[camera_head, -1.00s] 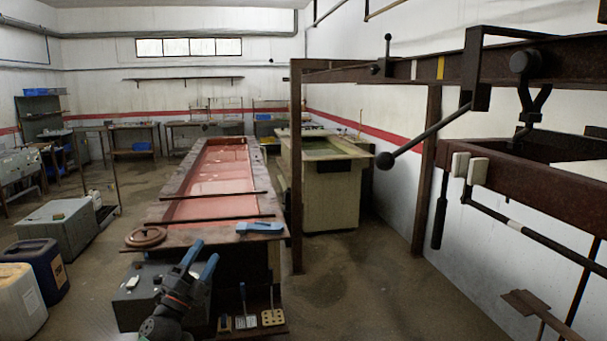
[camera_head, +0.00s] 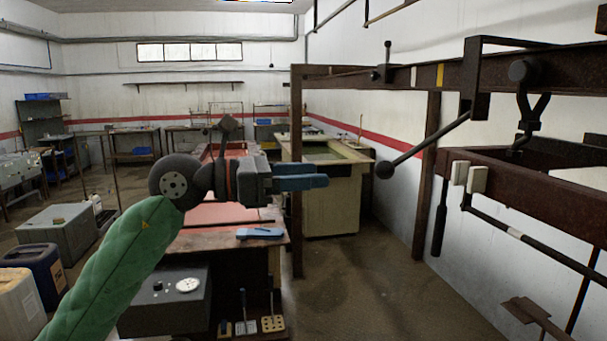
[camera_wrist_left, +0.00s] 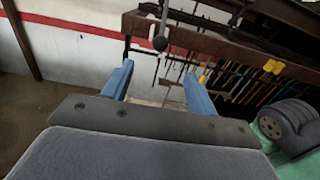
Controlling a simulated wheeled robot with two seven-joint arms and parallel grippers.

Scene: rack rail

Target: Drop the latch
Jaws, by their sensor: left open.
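A dark steel rail (camera_head: 450,72) with a yellow band runs across the upper right in the head view. A short upright lever with a black knob (camera_head: 388,47) stands on it, and a slanted bar ending in a black ball (camera_head: 385,165) hangs below. I cannot tell which part is the latch. My left gripper (camera_head: 326,178) points right, blue fingers apart and empty, left of the ball and apart from it. In the left wrist view the open fingers (camera_wrist_left: 159,70) point toward a rail (camera_wrist_left: 215,45), with a dark ball on a rod (camera_wrist_left: 160,44) beyond them. My right gripper is not in view.
A rusty upright post (camera_head: 297,220) stands close to my left gripper. A second beam (camera_head: 530,185) with pale blocks lies at the right. A long tank bench (camera_head: 215,240) with a blue tool (camera_head: 260,233) is below my arm. Floor is clear between post and right wall.

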